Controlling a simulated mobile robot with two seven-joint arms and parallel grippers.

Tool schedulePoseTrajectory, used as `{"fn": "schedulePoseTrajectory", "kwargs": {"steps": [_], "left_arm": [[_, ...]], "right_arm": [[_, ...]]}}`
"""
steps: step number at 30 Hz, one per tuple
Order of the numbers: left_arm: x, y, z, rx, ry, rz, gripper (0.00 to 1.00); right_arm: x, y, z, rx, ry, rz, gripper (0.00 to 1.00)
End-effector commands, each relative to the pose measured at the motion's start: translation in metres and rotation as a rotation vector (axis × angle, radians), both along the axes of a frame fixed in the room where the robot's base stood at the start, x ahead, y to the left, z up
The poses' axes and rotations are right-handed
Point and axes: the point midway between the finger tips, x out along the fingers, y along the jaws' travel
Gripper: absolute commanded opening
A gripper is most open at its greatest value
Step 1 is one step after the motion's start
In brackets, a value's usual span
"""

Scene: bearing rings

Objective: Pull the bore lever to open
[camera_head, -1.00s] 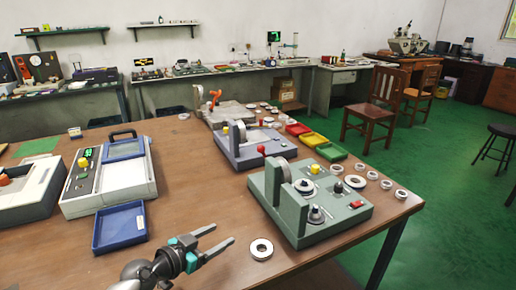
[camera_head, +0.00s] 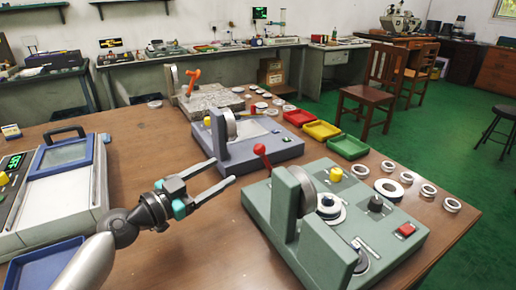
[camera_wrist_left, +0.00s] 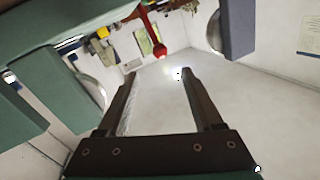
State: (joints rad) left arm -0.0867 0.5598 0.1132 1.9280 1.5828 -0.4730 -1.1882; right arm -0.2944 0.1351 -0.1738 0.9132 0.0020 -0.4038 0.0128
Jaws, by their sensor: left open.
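A lever with a red ball knob (camera_head: 260,149) stands at the right side of the blue-grey bore device (camera_head: 275,150). The device has an upright disc and a yellow button. My left gripper (camera_head: 223,172) is open and empty, its two fingers pointing at the device's front, to the left of the red knob and apart from it. In the left wrist view the red lever (camera_wrist_left: 157,48) hangs into the picture beyond the gap between the open fingertips (camera_wrist_left: 160,74). My right gripper is not in view.
A green device (camera_head: 395,240) with a disc and posts stands close on the right. A case with a blue-framed lid (camera_head: 65,158) is at the left. Bare table is under my gripper.

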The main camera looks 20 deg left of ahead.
Motion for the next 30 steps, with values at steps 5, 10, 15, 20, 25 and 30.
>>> {"fn": "schedulePoseTrajectory", "kwargs": {"steps": [5, 10, 15, 20, 25, 30], "left_arm": [[0.023, -0.012, 0.003, -0.002, -0.002, 0.001, 0.68], [0.046, -0.024, 0.002, -0.002, -0.002, 0.001, 0.68], [0.070, -0.037, 0.002, -0.002, -0.002, 0.001, 0.68], [0.092, -0.049, 0.001, -0.002, 0.000, 0.001, 0.68], [0.111, -0.059, 0.001, -0.001, -0.001, 0.001, 0.68], [0.121, -0.065, 0.000, 0.000, 0.001, 0.000, 0.68]], "right_arm": [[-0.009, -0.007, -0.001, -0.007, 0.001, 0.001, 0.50], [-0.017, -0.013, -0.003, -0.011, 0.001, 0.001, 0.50], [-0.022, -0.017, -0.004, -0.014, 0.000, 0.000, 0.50], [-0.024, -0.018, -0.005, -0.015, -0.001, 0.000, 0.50], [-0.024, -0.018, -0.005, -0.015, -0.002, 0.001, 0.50], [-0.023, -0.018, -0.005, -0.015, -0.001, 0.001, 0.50]]}}
